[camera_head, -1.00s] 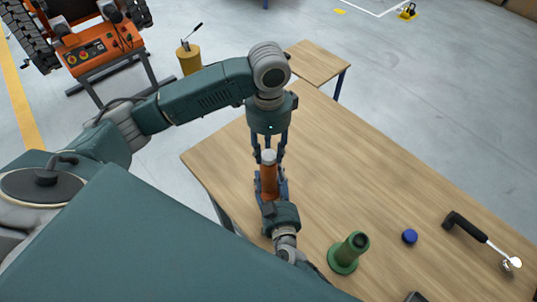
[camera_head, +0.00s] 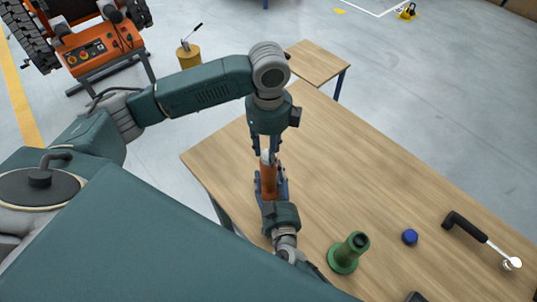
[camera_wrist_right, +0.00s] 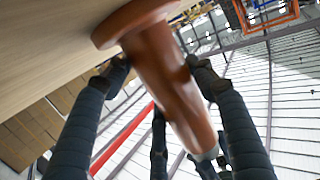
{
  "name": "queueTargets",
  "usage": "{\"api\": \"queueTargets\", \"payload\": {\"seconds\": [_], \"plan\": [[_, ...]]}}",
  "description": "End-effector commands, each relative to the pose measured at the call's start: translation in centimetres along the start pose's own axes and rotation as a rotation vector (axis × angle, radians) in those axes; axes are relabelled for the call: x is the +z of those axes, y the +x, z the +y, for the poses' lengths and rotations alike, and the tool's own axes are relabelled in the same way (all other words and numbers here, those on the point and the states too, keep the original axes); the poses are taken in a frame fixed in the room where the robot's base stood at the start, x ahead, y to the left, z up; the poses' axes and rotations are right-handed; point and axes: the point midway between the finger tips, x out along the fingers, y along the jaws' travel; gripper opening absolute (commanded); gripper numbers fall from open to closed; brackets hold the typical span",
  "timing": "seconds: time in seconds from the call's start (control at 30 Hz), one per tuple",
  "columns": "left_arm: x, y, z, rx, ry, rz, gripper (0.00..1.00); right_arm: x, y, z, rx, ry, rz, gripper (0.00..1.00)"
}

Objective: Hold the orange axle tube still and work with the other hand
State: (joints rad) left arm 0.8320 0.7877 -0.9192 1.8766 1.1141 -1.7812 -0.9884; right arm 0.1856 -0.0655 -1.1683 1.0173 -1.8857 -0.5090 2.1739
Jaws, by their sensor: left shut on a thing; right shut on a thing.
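The orange axle tube (camera_head: 268,183) stands roughly upright over the wooden table, with a pale grey cap (camera_head: 268,156) at its top end. My right gripper (camera_head: 272,190) is shut on the tube's body from the near side. In the right wrist view the tube (camera_wrist_right: 160,65) runs between its fingers, with its wide flange (camera_wrist_right: 130,22) close to the wood; contact there is unclear. My left gripper (camera_head: 266,153) reaches down from above and is shut on the cap. Its fingers partly hide the cap. The tube's lower end is hidden in the head view.
On the table (camera_head: 350,160), a green flanged tube (camera_head: 346,255) stands at the right, with a blue round cap (camera_head: 410,237) beside it. A black-handled tool (camera_head: 480,238) lies farther right. A dark object (camera_head: 416,297) shows at the bottom edge. The table's far middle is clear.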

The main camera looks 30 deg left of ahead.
Motion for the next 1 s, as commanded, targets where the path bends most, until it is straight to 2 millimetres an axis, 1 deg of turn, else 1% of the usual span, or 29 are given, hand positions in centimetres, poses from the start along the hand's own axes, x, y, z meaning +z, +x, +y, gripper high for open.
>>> {"api": "queueTargets", "payload": {"seconds": [0.03, 0.13, 0.23, 0.5, 0.6, 0.7, 0.8, 1.0], "plan": [[0.04, -0.04, -0.05, -0.002, -0.001, -0.001, 0.12, 0.28, -0.11, -0.03, -0.001, 0.003, -0.005, 0.24], [0.04, -0.04, -0.05, -0.002, 0.003, -0.001, 0.11, 0.28, -0.11, -0.03, -0.001, 0.003, -0.005, 0.24], [0.06, -0.05, -0.05, -0.001, 0.082, -0.002, 0.11, 0.28, -0.12, -0.03, -0.001, 0.003, -0.005, 0.24], [0.07, -0.08, -0.08, -0.002, 0.561, -0.002, 0.11, 0.28, -0.12, -0.03, -0.001, 0.003, -0.005, 0.24], [0.08, -0.09, -0.07, -0.001, 0.718, -0.003, 0.11, 0.28, -0.12, -0.03, -0.001, 0.003, -0.005, 0.24], [0.08, -0.07, -0.06, -0.001, 0.816, -0.003, 0.11, 0.28, -0.11, -0.03, -0.001, 0.003, -0.005, 0.24], [0.06, -0.05, -0.05, -0.001, 0.849, -0.002, 0.11, 0.28, -0.11, -0.03, -0.001, 0.003, -0.005, 0.24], [0.05, -0.06, -0.06, -0.001, 0.848, -0.002, 0.11, 0.28, -0.11, -0.03, -0.001, 0.003, -0.005, 0.24]]}}
